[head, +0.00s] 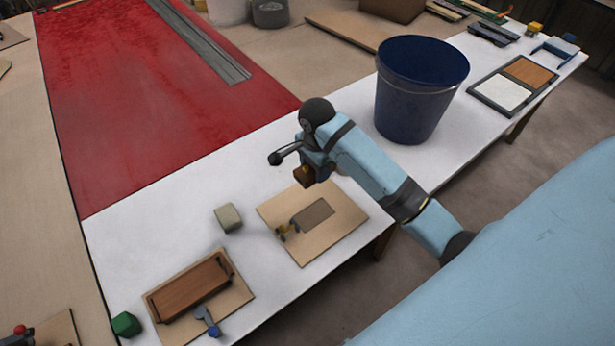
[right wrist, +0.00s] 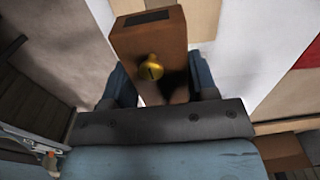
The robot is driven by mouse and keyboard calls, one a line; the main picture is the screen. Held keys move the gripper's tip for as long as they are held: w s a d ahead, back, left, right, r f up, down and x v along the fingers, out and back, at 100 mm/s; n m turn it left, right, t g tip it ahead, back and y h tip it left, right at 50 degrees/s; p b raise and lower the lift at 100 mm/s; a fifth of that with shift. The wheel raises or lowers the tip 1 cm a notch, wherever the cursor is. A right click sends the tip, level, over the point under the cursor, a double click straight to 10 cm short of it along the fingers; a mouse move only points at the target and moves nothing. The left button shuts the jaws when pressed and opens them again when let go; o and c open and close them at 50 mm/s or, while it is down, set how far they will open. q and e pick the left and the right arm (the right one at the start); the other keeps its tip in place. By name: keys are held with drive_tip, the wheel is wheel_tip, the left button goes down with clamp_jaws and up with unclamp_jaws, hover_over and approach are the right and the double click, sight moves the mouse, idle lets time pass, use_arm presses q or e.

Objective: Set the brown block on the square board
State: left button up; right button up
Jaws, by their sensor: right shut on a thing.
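The brown block (head: 304,176) is in my right gripper (head: 310,165), held above the far edge of a light wooden square board (head: 337,231). In the right wrist view the brown block (right wrist: 150,43) shows between the two blue fingers, with a round yellow knob and a dark patch on its face. The right gripper (right wrist: 165,85) is shut on it. The board carries a grey rectangular plate (head: 312,215) and a small yellow-tipped fitting (head: 283,230). Whether the block touches the board is hard to tell; it looks raised. My left gripper is not in view.
A grey-beige cube (head: 228,218) stands left of the board. Nearer lies another board (head: 240,294) with a long brown piece (head: 190,289) and a blue-handled tool (head: 208,322). A green block (head: 126,325) is at the table corner. A dark blue bucket (head: 415,95) stands beyond my right arm.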

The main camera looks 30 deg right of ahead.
sight(314, 215)
wheel_tip(314, 215, down, 20)
drive_tip(key=shift+f, duration=0.1)
idle(0.5)
drive_tip(key=o, duration=1)
drive_tip(key=shift+f, duration=0.1)
drive_tip(key=shift+c, duration=0.2)
